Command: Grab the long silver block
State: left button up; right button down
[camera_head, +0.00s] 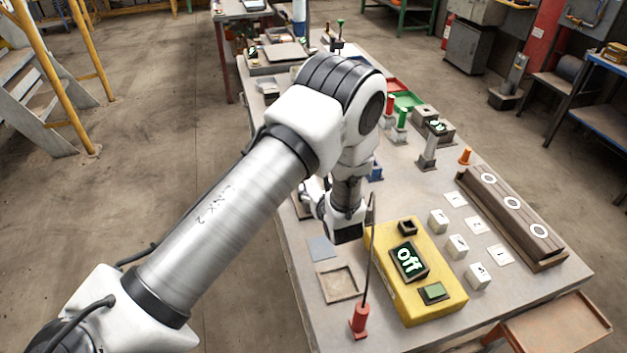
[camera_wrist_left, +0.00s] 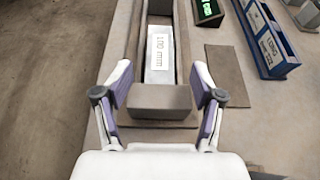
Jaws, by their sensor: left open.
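In the left wrist view, a long silver block (camera_wrist_left: 160,60) with a white label lies lengthwise in a narrow brown-grey holder (camera_wrist_left: 131,45). The label print is hard to read. A wider, darker grey piece (camera_wrist_left: 160,98) sits at the block's near end; I cannot tell whether they are joined. My left gripper (camera_wrist_left: 160,80) is open, with one finger on each side of the holder and nothing gripped. In the head view my left arm hides the silver block and most of this gripper. My right gripper is not in view.
A blue holder (camera_wrist_left: 273,52) and a small green-lit display (camera_wrist_left: 208,10) lie right of the block. In the head view, a yellow box (camera_head: 440,290) reading "off", a red-based rod (camera_head: 360,318), white cubes (camera_head: 457,246) and a dark beam (camera_head: 512,215) share the table.

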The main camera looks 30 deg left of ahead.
pick_arm(q)
jog(key=shift+w+a+p, duration=0.15)
jog(key=shift+a+p, duration=0.35)
jog(key=shift+a, duration=0.45)
jog(key=shift+w+a+f, duration=0.4)
jog(key=shift+w+f, duration=0.1)
jog(key=shift+w, duration=0.1)
jog(key=shift+w+a+f, duration=0.35)
jog(key=shift+w+f, duration=0.15)
jog(key=shift+w, duration=0.05)
jog(key=shift+w+f, duration=0.2)
jog(key=shift+w, duration=0.1)
jog(key=shift+d+r, duration=0.1)
jog(key=shift+d, duration=0.05)
jog(key=shift+s+r, duration=0.15)
jog(key=shift+s, duration=0.1)
jog(key=c, duration=0.4)
jog(key=shift+s, duration=0.1)
jog(key=c, duration=0.5)
grip_shut()
